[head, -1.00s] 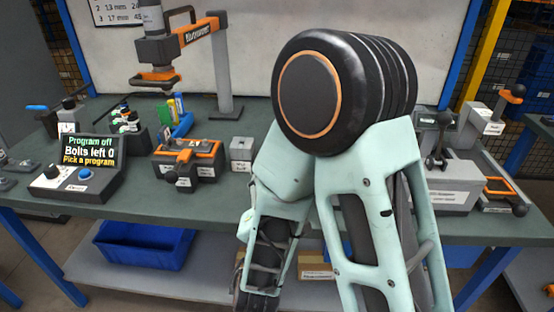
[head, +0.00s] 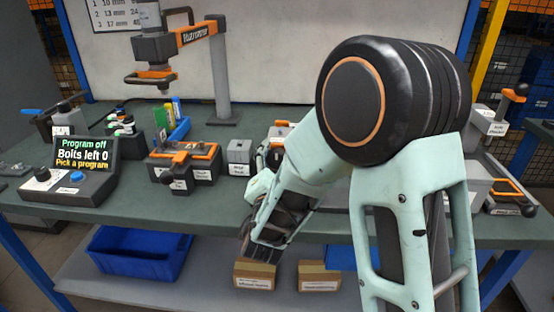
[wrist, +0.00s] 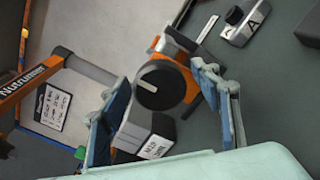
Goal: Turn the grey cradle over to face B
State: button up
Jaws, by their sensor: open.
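A grey piece with letter A marks (wrist: 240,22) lies at the top right of the wrist view; it may be the cradle, but I cannot tell for sure. Nearer, an orange and dark fixture (wrist: 172,47) carries a round black knob (wrist: 160,85) with a white line. My gripper (wrist: 160,76) is open, its fingers on either side of the knob in this view; I cannot tell whether they touch it. In the head view my arm hides most of the fixture; a bit of orange and grey (head: 280,130) shows behind it.
A grey labelled block (head: 240,151) stands close by, left of my arm. Further left are an orange-black case (head: 185,163) and a console (head: 72,180) reading "Program off, Bolts left 0". An overhead tool stand (head: 220,75) rises behind. A blue bin (head: 139,262) sits below.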

jog(key=shift+w, duration=0.1)
jog(key=c, duration=1.2)
